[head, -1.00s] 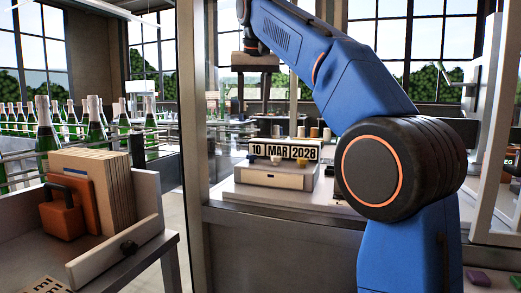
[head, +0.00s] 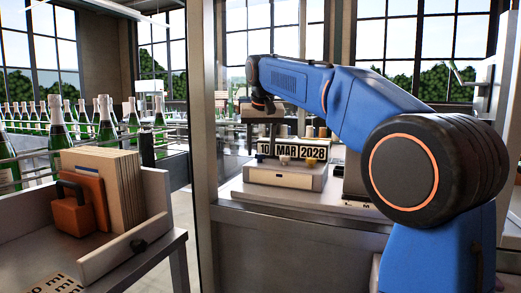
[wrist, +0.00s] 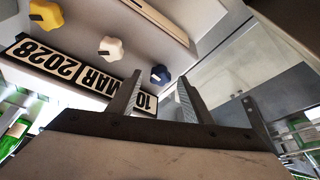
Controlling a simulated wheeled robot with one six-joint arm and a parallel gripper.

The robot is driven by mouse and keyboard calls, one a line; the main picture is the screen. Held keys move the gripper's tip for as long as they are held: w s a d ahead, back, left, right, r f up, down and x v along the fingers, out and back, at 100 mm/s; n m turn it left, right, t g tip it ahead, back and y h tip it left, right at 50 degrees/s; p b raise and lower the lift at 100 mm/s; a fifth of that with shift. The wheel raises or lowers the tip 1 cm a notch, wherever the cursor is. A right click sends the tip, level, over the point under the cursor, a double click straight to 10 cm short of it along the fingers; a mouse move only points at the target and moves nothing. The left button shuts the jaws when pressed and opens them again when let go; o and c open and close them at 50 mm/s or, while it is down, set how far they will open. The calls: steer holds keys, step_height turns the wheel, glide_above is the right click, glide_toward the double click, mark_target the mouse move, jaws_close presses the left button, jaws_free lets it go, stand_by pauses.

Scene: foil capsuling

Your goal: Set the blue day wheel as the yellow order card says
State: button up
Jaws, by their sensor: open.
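The date unit (head: 283,176) stands on the bench behind the glass frame and its plates (head: 291,149) read 10 MAR 2028. The blue day wheel (wrist: 161,74) is under the 10 at the unit's left in the head view. A white wheel (wrist: 110,47) and a yellow wheel (wrist: 46,13) follow along the row. My gripper (wrist: 160,77) is open and empty. In the wrist view its fingertips lie either side of the blue wheel; whether they reach around it I cannot tell. I cannot make out a yellow order card.
A low-walled tray (head: 128,237) at the left holds upright boards (head: 105,190) and an orange case (head: 72,208). Green bottles (head: 62,135) stand in rows behind. A metal frame post (head: 201,150) rises left of the bench. Several small spools stand behind the date unit.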

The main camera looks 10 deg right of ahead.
steer(key=shift+w+f, duration=0.1)
steer(key=shift+f, duration=0.25)
steer(key=shift+c, duration=0.4)
steer(key=c, duration=1)
steer(key=n, duration=0.1)
steer(key=n+y, duration=0.1)
steer(key=n, duration=0.2)
steer(key=shift+d+y, duration=0.3)
steer(key=shift+w+d+n+g+y, duration=0.1)
steer(key=shift+n+g+y, duration=0.25)
steer(key=shift+n, duration=1.05)
steer(key=shift+w+d+n+g+y, duration=0.15)
steer(key=shift+n+y, duration=0.4)
steer(key=shift+n, duration=0.85)
steer(key=shift+s+a, duration=0.1)
